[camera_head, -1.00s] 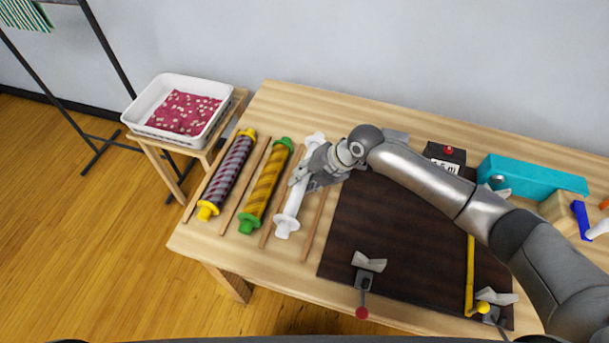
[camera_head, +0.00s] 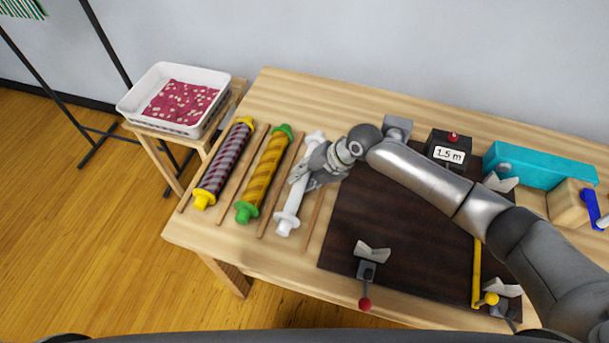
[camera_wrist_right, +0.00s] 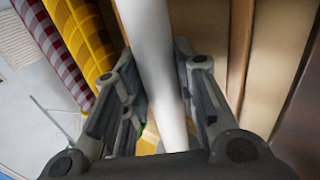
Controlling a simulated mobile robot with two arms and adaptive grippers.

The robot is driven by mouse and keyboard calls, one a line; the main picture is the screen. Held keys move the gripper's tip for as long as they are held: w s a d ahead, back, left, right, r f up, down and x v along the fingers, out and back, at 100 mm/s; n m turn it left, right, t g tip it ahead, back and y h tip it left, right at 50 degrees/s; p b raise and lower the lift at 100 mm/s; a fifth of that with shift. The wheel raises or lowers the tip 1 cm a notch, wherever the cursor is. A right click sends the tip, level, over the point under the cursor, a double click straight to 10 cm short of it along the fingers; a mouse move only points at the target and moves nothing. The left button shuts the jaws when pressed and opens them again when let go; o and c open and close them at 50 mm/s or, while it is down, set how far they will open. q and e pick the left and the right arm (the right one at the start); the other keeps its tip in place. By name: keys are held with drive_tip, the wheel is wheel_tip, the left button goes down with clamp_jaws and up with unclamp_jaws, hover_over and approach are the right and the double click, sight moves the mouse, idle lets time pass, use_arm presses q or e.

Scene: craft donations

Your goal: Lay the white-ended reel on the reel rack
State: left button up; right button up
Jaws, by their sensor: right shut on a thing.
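The white-ended reel (camera_head: 288,216), a plain white roll with white knobs, lies along the lane between two wooden strips of the reel rack (camera_head: 314,222). My right gripper (camera_head: 301,174) is shut on its middle from the right side. In the right wrist view the white roll (camera_wrist_right: 152,40) runs between the two fingers (camera_wrist_right: 156,62). The fingers and hand hide part of the roll. I cannot tell whether it touches the table. My left gripper is not in view.
A green-ended yellow reel (camera_head: 268,175) and a yellow-ended purple reel (camera_head: 225,165) lie in the lanes to the left. A dark board (camera_head: 400,235) with clamps is on the right. A white tray (camera_head: 150,82) stands on a side stool; a meter box (camera_head: 449,150) sits behind.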

drive_tip(key=o, duration=1.1)
drive_tip(key=shift+v, duration=4.05)
